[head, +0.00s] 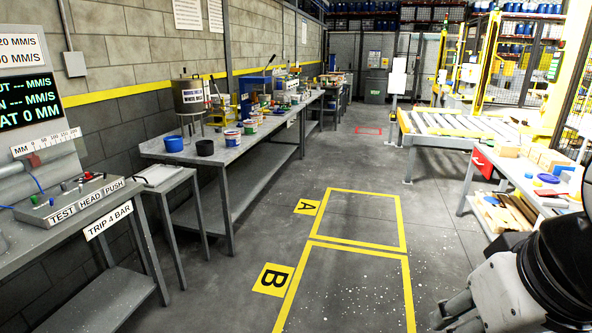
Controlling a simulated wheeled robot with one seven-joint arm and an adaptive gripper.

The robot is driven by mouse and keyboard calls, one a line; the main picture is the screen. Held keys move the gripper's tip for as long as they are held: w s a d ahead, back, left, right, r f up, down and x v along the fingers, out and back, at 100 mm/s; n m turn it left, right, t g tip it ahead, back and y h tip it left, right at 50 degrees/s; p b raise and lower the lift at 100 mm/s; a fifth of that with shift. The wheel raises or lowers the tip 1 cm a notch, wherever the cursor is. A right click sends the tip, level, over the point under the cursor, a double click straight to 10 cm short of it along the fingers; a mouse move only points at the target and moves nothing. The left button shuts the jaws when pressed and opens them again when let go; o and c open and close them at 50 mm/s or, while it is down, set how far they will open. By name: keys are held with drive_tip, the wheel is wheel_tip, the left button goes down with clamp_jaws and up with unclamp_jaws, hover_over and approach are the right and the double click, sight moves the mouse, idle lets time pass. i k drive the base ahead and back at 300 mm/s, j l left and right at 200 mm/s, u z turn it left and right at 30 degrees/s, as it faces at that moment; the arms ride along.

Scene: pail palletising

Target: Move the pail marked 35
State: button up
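No marking 35 can be read on anything in the head view. Several small pails and tubs stand on the long grey bench (215,158) along the left wall. Among them are a blue tub (173,144), a black tub (204,148), a white pail with coloured bands (232,138) and another pale pail (250,127) just behind it. Their markings are too small to tell. Parts of my arm fill the lower right corner. My gripper's fingertips do not show.
Yellow floor outlines marked A (306,207) and B (271,279) are empty, with pale specks in B. A test bench (85,215) stands at left, a roller conveyor (450,124) at back right, and a cluttered table (515,172) at right. The middle aisle is clear.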

sight(250, 125)
drive_tip(key=i+l+z, duration=0.35)
drive_tip(key=i, duration=0.45)
drive_tip(key=i+z, duration=0.3)
drive_tip(key=i, duration=2.4)
drive_tip(key=i+l+u, duration=0.1)
drive_tip(key=i+u, duration=0.25)
drive_tip(key=i, duration=0.2)
drive_tip(key=i+l+u, duration=0.2)
drive_tip(key=i+u, duration=0.15)
drive_tip(key=i, duration=0.15)
drive_tip(key=i+l+u, duration=0.35)
drive_tip(key=i, duration=0.15)
drive_tip(key=i+l+u, duration=0.45)
drive_tip(key=u, duration=0.3)
drive_tip(key=i+l+u, duration=0.1)
drive_tip(key=l+u, duration=0.25)
drive_tip(key=i+l+u, duration=0.1)
drive_tip(key=l+u, duration=0.65)
drive_tip(key=l, duration=0.15)
drive_tip(key=l+u, duration=0.2)
drive_tip(key=l, duration=0.5)
drive_tip(key=z, duration=0.25)
drive_tip(key=i+l, duration=0.15)
drive_tip(key=i, duration=0.25)
drive_tip(key=u, duration=0.05)
